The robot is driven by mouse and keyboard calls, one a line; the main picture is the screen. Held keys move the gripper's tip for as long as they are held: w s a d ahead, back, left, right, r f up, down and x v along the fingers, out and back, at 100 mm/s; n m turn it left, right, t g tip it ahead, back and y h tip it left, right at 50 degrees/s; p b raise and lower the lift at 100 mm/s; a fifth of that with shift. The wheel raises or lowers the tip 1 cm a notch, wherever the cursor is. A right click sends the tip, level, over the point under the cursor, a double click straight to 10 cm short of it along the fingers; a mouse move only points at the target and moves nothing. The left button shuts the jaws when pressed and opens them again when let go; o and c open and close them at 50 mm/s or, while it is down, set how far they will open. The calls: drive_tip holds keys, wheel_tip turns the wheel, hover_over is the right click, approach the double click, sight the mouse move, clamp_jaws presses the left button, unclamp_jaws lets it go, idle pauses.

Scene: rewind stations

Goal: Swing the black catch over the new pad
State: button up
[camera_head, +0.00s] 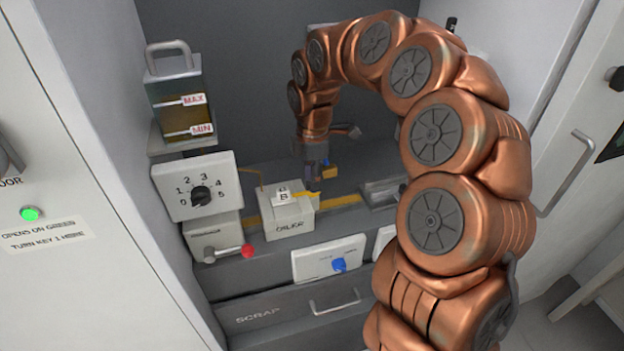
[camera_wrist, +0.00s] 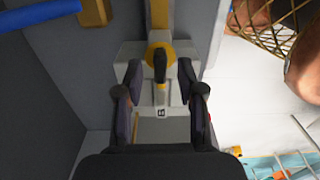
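The black catch (camera_wrist: 160,64) shows in the wrist view as a short dark lever over a round yellow part, which may be the pad (camera_wrist: 151,50). Both sit on a pale block, the box labelled OILER (camera_head: 289,222) in the head view. My gripper (camera_wrist: 160,72) is open, one finger on each side of the catch, with gaps between. In the head view my gripper (camera_head: 318,172) hangs above the back right of the oiler box; the catch is hard to make out there. A white tag marked B (camera_head: 283,197) stands on the box.
Left of the oiler are a numbered dial (camera_head: 201,194), a red-knobbed lever (camera_head: 247,250) and an oil tank (camera_head: 178,100). In front are a panel with a blue knob (camera_head: 339,265) and a scrap drawer (camera_head: 290,312). A grey wall stands behind.

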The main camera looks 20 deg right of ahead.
wheel_tip(320, 180, up, 11)
idle(0.4)
drive_tip(key=s+f+m, duration=0.3)
drive_tip(key=s+m, duration=0.3)
drive_tip(key=s, duration=0.5)
drive_tip(key=s+f+m+g, duration=0.1)
drive_tip(key=s+f+m, duration=0.2)
drive_tip(key=s, duration=0.9)
drive_tip(key=s+f+m, duration=0.3)
drive_tip(key=s+m, duration=0.6)
drive_tip(key=s, duration=0.3)
drive_tip(key=shift+g, duration=0.4)
